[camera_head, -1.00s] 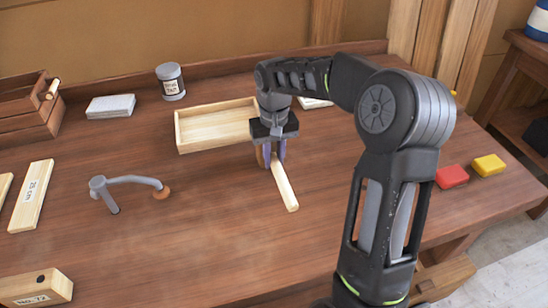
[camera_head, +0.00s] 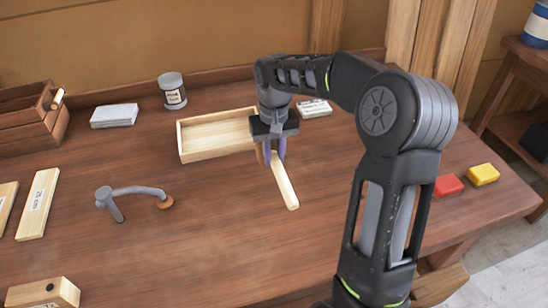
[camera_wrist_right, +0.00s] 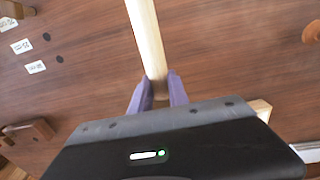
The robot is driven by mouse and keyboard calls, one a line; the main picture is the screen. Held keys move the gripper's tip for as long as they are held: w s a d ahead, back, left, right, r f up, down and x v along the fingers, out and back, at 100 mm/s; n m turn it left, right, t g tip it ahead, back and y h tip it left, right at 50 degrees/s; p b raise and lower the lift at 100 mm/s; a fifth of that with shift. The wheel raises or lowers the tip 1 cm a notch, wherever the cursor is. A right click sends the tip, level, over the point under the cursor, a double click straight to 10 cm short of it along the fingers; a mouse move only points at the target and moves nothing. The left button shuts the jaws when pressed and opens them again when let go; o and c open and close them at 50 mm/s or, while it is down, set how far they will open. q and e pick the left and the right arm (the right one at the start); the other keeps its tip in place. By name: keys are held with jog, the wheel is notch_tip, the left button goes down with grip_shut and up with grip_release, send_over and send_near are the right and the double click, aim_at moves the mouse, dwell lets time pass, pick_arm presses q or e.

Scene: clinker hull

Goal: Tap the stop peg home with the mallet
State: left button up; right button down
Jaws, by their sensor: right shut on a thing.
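The mallet shows as a pale wooden handle (camera_head: 285,186) lying slantwise over the bench, also seen in the right wrist view (camera_wrist_right: 147,38). My right gripper (camera_head: 274,155) is shut on the handle at its far end; its purple fingers (camera_wrist_right: 158,92) sit on both sides of it. A small brown piece beside the fingers may be the mallet head, mostly hidden. I cannot make out the stop peg for sure. Two dark holes (camera_wrist_right: 60,59) beside small white labels (camera_wrist_right: 35,67) show in the bench top in the wrist view. My left gripper is not in view.
An open wooden tray (camera_head: 181,145) lies behind the gripper. A grey holdfast (camera_head: 135,190) stands to the left, with a labelled wooden block (camera_head: 45,292) at front left. A jar (camera_head: 172,90) stands at the back. Red (camera_head: 448,185) and yellow blocks (camera_head: 484,174) lie right. The middle front is clear.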

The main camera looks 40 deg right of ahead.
notch_tip(320, 180, up, 4)
jog(key=shift+p, duration=1.1)
jog(key=c, duration=1.8)
grip_release()
jog(key=shift+c, duration=0.2)
grip_shut()
jog(key=shift+d, duration=0.1)
